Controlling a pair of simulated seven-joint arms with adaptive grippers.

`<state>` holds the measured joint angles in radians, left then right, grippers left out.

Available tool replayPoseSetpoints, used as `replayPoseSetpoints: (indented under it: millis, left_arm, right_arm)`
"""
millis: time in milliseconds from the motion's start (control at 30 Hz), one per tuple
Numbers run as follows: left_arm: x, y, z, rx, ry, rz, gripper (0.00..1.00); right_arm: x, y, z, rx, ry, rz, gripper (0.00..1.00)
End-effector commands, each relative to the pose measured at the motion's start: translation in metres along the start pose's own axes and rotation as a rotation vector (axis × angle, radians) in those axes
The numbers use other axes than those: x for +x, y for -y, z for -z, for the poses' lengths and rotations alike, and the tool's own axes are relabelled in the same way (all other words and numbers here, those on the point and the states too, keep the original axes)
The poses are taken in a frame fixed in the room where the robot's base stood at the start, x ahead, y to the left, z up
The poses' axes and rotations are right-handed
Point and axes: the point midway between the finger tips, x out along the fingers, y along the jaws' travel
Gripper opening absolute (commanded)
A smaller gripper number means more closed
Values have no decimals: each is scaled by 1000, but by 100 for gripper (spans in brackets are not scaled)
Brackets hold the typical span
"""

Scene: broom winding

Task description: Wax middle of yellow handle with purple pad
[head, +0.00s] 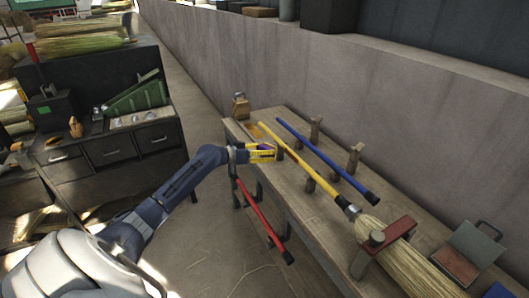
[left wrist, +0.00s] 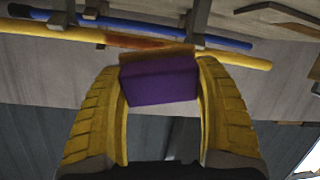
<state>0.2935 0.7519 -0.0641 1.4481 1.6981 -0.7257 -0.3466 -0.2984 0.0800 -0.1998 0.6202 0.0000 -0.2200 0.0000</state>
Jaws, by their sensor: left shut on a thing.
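The yellow handle (head: 322,180) lies slanted on wooden supports along the bench and joins a straw broom head (head: 412,268) at the lower right. In the left wrist view the yellow handle (left wrist: 232,57) crosses the top, with a darker orange-brown stretch beside the pad. My left gripper (head: 263,152) has yellow fingers and is near the far end of the handle, to its left. It is shut on the purple pad (left wrist: 158,82), which has an orange-brown layer on its handle side. Whether the pad touches the handle I cannot tell. My right gripper is not in view.
A blue handle (head: 308,149) lies parallel behind the yellow one. A red handle (head: 262,220) hangs at the front of the workbench (head: 286,192). A red clamp block (head: 388,234) sits over the broom head. A grey wall stands behind the bench.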

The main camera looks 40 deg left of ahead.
Motion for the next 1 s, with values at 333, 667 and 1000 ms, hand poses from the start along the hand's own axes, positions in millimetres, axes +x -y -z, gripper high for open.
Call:
replayPoseSetpoints:
  millis: [333, 667, 1000]
  left_arm:
    - [17, 1, -1, 24, -6, -1, 24]
    - [44, -1, -1, 22, -6, -1, 24]
    - [59, -2, -2, 24, -4, -1, 24]
  right_arm:
    - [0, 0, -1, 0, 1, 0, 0]
    - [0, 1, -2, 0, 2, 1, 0]
    - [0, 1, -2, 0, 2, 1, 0]
